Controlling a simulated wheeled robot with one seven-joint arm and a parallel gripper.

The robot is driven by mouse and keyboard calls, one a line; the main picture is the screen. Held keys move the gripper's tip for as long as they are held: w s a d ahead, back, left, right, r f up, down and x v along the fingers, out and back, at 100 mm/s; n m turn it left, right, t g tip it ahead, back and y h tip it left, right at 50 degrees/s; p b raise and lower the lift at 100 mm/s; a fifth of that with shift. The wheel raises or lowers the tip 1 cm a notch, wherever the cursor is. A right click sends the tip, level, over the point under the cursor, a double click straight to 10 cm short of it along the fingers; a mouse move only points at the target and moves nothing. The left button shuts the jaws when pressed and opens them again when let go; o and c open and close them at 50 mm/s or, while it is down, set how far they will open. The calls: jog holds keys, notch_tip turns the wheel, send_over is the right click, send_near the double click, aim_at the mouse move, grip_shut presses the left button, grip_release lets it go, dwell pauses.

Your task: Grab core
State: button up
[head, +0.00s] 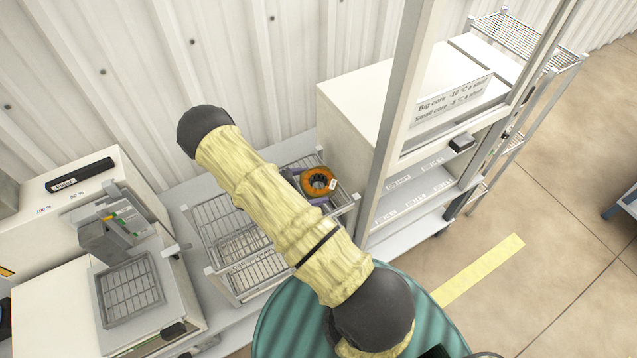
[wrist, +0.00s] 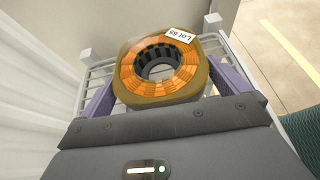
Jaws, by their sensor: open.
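The core (head: 318,181) is an orange wire-wound ring with a dark hollow middle and a white tag. It sits at the right end of a wire basket (head: 237,232), and in the wrist view the core (wrist: 160,71) fills the upper middle. The tag in the wrist view reads "LOT 85", upside down. My gripper (wrist: 165,88) is open, with one purple finger on each side of the core. Whether the fingers touch it cannot be told. In the head view my yellow-sleeved arm hides most of the gripper and part of the basket.
A corrugated wall (head: 290,60) is close behind. White equipment with a small mesh tray (head: 130,288) stands at the left. Open floor lies at the right.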

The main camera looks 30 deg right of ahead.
aim_at(310, 184)
jog(key=shift+c, duration=0.4)
jog(key=shift+r, duration=0.1)
jog(key=c, duration=1.2)
jog(key=shift+r+b, duration=1.65)
jog(key=shift+r, duration=3.35)
